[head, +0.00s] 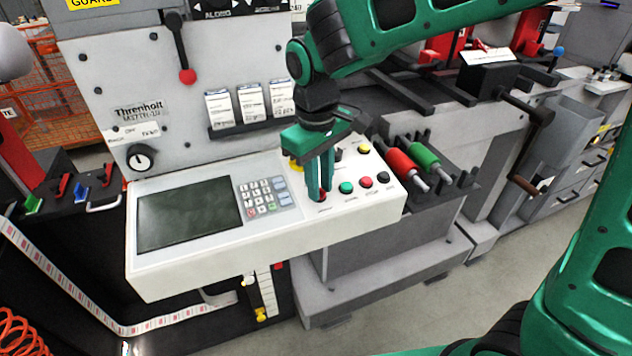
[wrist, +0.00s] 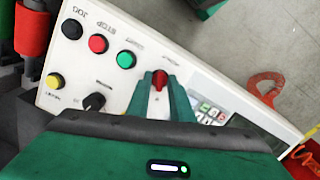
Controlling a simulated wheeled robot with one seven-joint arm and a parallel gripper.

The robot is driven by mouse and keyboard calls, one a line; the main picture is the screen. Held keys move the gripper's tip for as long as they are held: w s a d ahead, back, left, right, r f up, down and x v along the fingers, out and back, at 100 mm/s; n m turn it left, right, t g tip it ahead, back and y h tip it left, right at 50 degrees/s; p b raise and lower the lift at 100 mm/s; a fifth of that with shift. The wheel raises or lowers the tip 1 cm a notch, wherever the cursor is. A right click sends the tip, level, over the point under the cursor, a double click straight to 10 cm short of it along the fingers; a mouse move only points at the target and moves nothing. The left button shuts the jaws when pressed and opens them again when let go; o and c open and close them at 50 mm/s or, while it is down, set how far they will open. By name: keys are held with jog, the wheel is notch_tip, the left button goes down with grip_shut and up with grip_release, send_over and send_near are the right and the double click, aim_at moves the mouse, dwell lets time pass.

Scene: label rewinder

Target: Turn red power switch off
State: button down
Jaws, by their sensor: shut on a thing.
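The red power switch (wrist: 160,77) is a small red knob on the white control panel (head: 250,240). In the wrist view it stands between the two green fingertips of my gripper (wrist: 161,84), and they are shut on it. In the head view my gripper (head: 321,190) reaches down onto the panel, right of the keypad. Only a bit of red shows there at the fingertips, and the fingers hide most of the switch. I cannot read which setting the switch is at.
Beside the switch on the panel are a green button (head: 346,187), a red button (head: 366,182) and a black button (head: 382,178). A keypad (head: 266,196) and a dark screen (head: 188,214) lie to the left. Red and green rollers (head: 424,154) are at the right.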

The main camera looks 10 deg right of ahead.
jog(key=shift+a+n, duration=0.1)
jog(key=shift+n, duration=0.3)
jog(key=c, duration=1.9)
grip_release()
jog(key=shift+o, duration=0.2)
notch_tip(320, 180, up, 11)
jog(key=shift+s+a, duration=0.15)
jog(key=shift+a, duration=0.05)
jog(key=shift+f, duration=0.1)
